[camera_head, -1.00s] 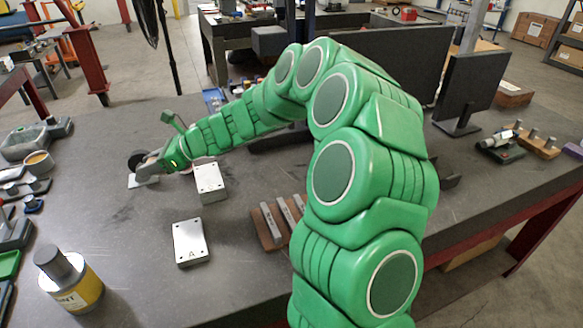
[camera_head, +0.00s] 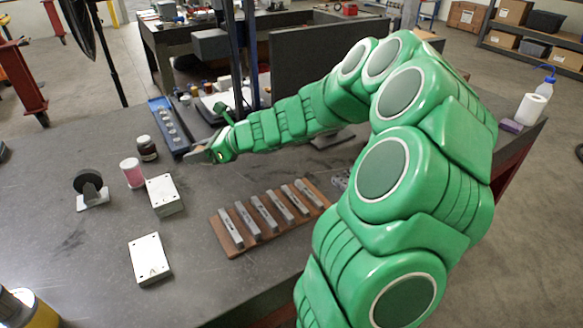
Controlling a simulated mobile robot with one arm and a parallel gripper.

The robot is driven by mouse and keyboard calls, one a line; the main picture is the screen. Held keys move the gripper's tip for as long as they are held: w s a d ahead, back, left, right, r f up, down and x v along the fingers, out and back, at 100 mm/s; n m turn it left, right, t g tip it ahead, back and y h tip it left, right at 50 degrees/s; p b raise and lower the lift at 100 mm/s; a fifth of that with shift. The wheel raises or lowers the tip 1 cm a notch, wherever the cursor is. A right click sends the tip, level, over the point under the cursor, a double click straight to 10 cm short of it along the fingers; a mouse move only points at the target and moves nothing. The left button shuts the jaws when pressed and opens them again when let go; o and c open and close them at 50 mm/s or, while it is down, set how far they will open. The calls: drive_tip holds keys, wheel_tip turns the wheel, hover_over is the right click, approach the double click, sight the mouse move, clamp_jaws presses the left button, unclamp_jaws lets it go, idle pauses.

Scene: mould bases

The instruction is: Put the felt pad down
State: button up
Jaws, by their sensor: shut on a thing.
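My gripper (camera_head: 200,153) is at the end of the green arm, low over the back of the dark bench, beside the blue tray. It is shut on a small greyish thing at its tips, which I take to be the felt pad. The pad's outline is hard to make out at this size. I cannot tell whether it touches the bench.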

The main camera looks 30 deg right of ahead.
drive_tip(key=s+d+r+m+t+h, duration=0.1)
drive_tip(key=s+d+m+t+h, duration=0.15)
drive_tip(key=s+d, duration=0.6)
drive_tip(key=s+d+m+t+h, duration=0.1)
drive_tip(key=s+d+m+h, duration=0.3)
drive_tip(key=d, duration=0.8)
drive_tip(key=n+y, duration=0.1)
drive_tip(key=y, duration=0.1)
hover_over(287, 165)
drive_tip(key=s, duration=0.1)
drive_tip(key=shift+h, duration=0.25)
drive_tip(key=f, duration=0.8)
drive_tip(key=shift+s+a, duration=0.2)
drive_tip(key=shift+a, duration=0.05)
drive_tip(key=shift+w+d+f, duration=0.25)
drive_tip(key=shift+w+f, duration=0.3)
drive_tip(key=shift+f, duration=0.05)
drive_tip(key=shift+w+f, duration=0.15)
drive_tip(key=shift+f, duration=1.55)
drive_tip(key=shift+f, duration=0.1)
drive_tip(key=o, duration=1)
drive_tip(key=shift+o, duration=0.2)
